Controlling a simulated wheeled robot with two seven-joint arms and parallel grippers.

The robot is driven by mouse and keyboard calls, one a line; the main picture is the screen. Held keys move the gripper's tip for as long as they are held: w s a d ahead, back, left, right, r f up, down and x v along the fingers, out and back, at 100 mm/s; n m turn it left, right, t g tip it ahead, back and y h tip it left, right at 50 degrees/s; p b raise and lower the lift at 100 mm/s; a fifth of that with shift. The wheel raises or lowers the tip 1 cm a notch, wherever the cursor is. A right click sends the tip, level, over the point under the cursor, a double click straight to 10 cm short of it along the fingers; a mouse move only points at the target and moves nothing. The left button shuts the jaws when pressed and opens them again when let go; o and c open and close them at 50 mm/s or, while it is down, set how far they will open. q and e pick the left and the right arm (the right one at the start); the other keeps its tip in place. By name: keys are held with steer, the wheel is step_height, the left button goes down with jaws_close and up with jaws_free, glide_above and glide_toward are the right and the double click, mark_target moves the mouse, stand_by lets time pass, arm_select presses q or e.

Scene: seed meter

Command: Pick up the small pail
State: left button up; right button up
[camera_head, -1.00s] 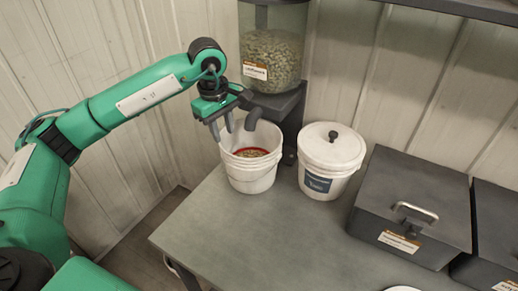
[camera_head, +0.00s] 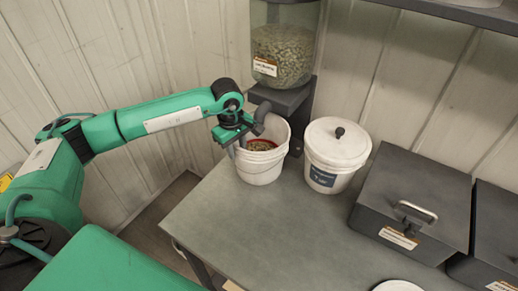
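A white open pail (camera_head: 259,172) stands at the table's back left corner under the dispenser, with a red ring and grain-like pellets inside. My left gripper (camera_head: 238,143) is down at the pail's left rim, its fingers reaching to about rim height. The fingertips are small and partly hidden against the pail, so I cannot tell whether they grip the rim. A second white pail (camera_head: 334,164), with a lid, black knob and dark label, stands just to the right. My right gripper is not in view.
A clear dispenser (camera_head: 284,48) full of pellets stands on a dark stand, its dark spout (camera_head: 262,111) over the open pail. A dark lidded box (camera_head: 412,203) with a metal handle sits at right. The table's front middle (camera_head: 270,235) is clear.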

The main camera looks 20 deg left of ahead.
arm_select(q)
steer(key=shift+w+f, duration=0.1)
steer(key=shift+f, duration=1.05)
jaws_close()
steer(key=shift+w+r, duration=0.1)
steer(key=shift+r, duration=0.05)
stand_by(0.4)
